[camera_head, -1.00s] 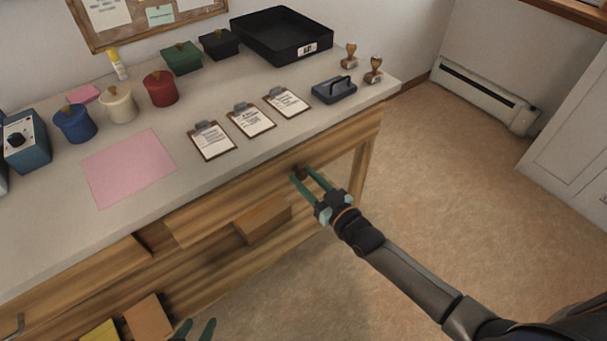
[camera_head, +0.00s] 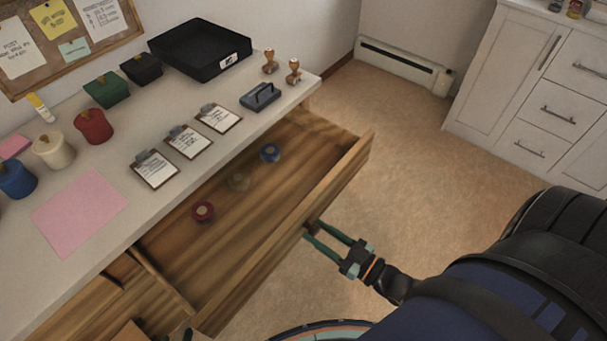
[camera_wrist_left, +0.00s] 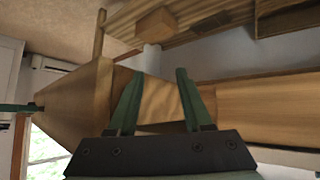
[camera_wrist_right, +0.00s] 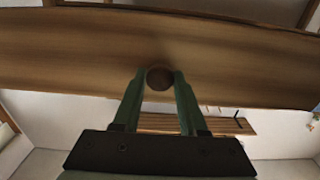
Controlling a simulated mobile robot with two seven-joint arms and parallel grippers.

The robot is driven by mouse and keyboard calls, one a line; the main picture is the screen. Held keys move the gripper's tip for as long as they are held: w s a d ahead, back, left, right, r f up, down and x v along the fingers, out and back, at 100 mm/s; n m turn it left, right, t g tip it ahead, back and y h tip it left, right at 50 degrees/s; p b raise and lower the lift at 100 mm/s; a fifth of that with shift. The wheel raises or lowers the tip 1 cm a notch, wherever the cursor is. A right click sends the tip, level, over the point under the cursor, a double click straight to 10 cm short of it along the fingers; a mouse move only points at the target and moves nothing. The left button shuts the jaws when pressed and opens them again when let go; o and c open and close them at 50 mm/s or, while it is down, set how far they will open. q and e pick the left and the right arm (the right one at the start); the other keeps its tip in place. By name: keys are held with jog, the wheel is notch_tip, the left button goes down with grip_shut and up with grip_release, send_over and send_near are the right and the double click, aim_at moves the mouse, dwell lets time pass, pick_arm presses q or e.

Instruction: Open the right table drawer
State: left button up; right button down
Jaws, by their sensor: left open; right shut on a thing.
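The right table drawer (camera_head: 208,250) is pulled well out from under the grey tabletop.
The tabletop (camera_head: 135,230) holds clipboards, a pink sheet (camera_head: 78,212), coloured pots, a black tray (camera_head: 200,50) and stamps. White cabinets (camera_head: 530,85) stand at the right. The carpet between them and the drawer is clear.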

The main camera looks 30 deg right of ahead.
pick_arm(q)
jog(key=shift+s+a, duration=0.2)
jog(key=shift+a, duration=0.1)
pick_arm(e)
jog(key=shift+v, duration=0.85)
jog(key=shift+f, duration=0.1)
pick_arm(q)
jog(key=shift+d, duration=0.15)
pick_arm(e)
jog(key=shift+c, duration=2.3)
grip_release()
pick_arm(q)
jog(key=shift+w, duration=0.1)
pick_arm(e)
jog(key=v, duration=1.2)
jog(key=shift+s, duration=0.2)
